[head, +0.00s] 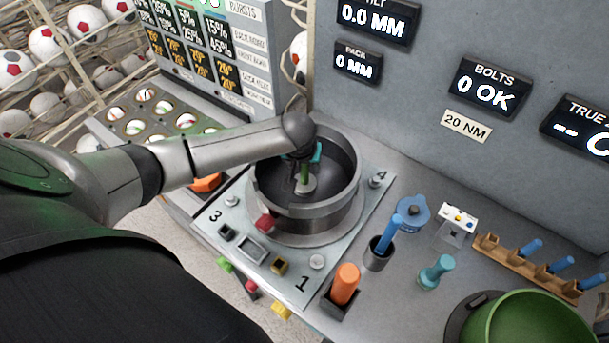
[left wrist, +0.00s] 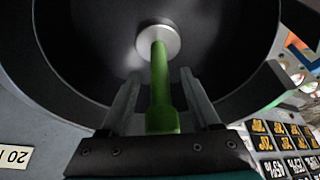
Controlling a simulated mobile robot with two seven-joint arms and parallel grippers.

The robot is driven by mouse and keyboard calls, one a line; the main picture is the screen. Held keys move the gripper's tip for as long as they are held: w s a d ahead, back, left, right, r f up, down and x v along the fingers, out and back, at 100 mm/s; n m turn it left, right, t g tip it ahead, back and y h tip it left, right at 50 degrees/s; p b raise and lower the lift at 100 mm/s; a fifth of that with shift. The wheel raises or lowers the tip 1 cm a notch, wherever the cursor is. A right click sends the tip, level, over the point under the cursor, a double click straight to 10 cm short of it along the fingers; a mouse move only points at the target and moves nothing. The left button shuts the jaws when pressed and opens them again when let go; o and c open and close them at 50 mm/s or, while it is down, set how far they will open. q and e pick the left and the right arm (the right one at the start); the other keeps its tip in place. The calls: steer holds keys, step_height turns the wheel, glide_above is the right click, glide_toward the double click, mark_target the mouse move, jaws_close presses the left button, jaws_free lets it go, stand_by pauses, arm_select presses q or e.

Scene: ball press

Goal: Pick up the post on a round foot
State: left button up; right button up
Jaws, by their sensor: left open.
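A green post on a pale round foot (head: 307,184) stands inside the dark round pot (head: 318,212) on the press plate. In the left wrist view the green post (left wrist: 159,75) shows with its disc foot on the pot's dark floor. My left gripper (head: 300,180) reaches down into the pot and is open. In the left wrist view its two fingers (left wrist: 160,90) lie on either side of the post, with gaps visible. The upper part of the post is partly hidden by my wrist in the head view. My right gripper is not in view.
The pot's wall surrounds my gripper. To the right stand a teal peg (head: 436,272), an orange-handled tool (head: 345,285), a blue-handled tool in a cup (head: 386,238) and a green bowl (head: 525,322). A wooden rack (head: 525,264) holds blue pegs. A ball tray (head: 160,118) is at left.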

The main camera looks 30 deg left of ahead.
arm_select(q)
steer(key=shift+f, duration=0.15)
jaws_close()
stand_by(0.4)
